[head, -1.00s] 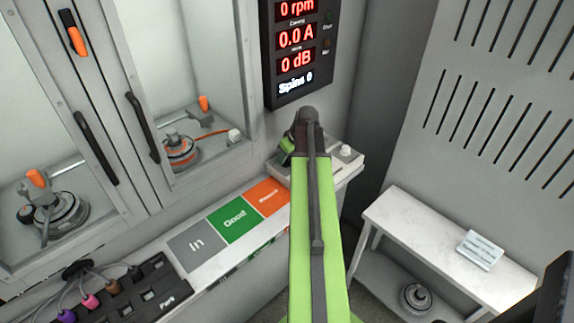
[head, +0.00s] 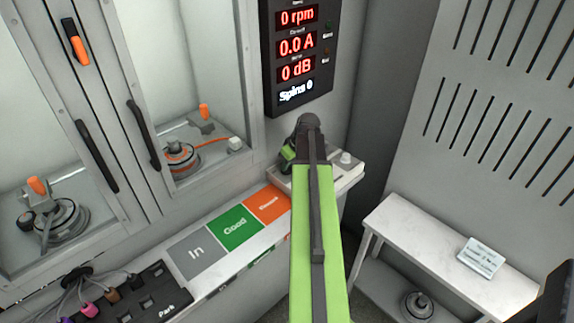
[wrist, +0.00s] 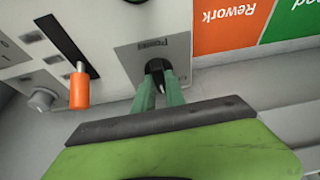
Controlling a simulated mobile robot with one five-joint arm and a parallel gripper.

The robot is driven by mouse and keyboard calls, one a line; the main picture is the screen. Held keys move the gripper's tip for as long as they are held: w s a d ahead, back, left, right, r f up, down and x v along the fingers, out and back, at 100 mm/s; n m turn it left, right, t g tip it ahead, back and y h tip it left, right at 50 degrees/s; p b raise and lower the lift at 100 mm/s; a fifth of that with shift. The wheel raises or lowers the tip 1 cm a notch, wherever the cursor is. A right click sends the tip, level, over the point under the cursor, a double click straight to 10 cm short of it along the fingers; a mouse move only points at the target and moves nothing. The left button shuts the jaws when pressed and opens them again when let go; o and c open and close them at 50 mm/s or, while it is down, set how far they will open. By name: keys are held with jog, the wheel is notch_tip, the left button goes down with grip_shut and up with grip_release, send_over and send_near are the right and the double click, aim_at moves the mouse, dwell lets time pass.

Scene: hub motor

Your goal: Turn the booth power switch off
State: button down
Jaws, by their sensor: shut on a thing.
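The booth power switch (wrist: 154,66) is a small black toggle on a grey plate with a small, hard-to-read label in the wrist view. My gripper (wrist: 160,84) has its two green fingers closed around it at the panel's edge. The switch is partly hidden by the fingertips, and its on or off position cannot be told. In the head view my gripper (head: 289,155) is at the left end of the pale control box (head: 348,172), and my arm hides the switch there.
An orange-handled lever (wrist: 79,88) in a black slot and a grey knob (wrist: 41,99) are beside the switch. The display (head: 297,55) above reads 0 rpm, 0.0 A and 0 dB. In, Good and Rework mats (head: 235,228) lie left. A white side table (head: 420,235) stands right.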

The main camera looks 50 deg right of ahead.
jog(key=n+y, duration=0.1)
jog(key=n, duration=0.3)
jog(key=shift+w+d+n+y, duration=0.1)
jog(key=shift+d+n+y, duration=0.1)
jog(key=shift+n+y, duration=0.15)
jog(key=shift+n+g+y, duration=0.6)
jog(key=shift+n+y, duration=0.15)
jog(key=shift+n, duration=1.3)
jog(key=c, duration=1.4)
grip_release()
jog(key=p+v, duration=1.6)
jog(key=v, duration=0.1)
jog(key=shift+d+r, duration=0.1)
jog(key=shift+r, duration=0.05)
